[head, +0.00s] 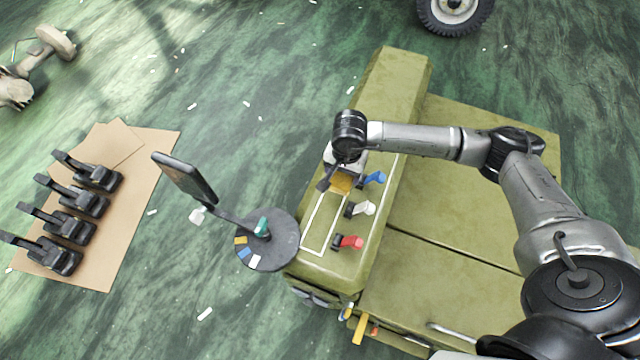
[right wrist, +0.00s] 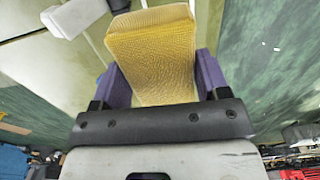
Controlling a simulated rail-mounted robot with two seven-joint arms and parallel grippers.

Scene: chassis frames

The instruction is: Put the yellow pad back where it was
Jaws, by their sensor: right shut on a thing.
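My right gripper (head: 340,178) is shut on the yellow pad (head: 342,184), over the long green block. In the right wrist view the yellow pad (right wrist: 150,45) sits between the two purple fingers of the gripper (right wrist: 155,80). In the head view the gripper body and wrist partly cover the pad. The pad is near the upper end of a white outline (head: 317,235) on the block. Whether the pad touches the block cannot be told. My left gripper is not in view.
Blue (head: 373,178), white (head: 361,208) and red (head: 350,242) levers stand along the block's right side. A dark round disc (head: 285,230) with yellow, blue and white patches stands at its left, with a dark panel (head: 184,177) on an arm. Several black devices lie on cardboard (head: 148,160) farther left.

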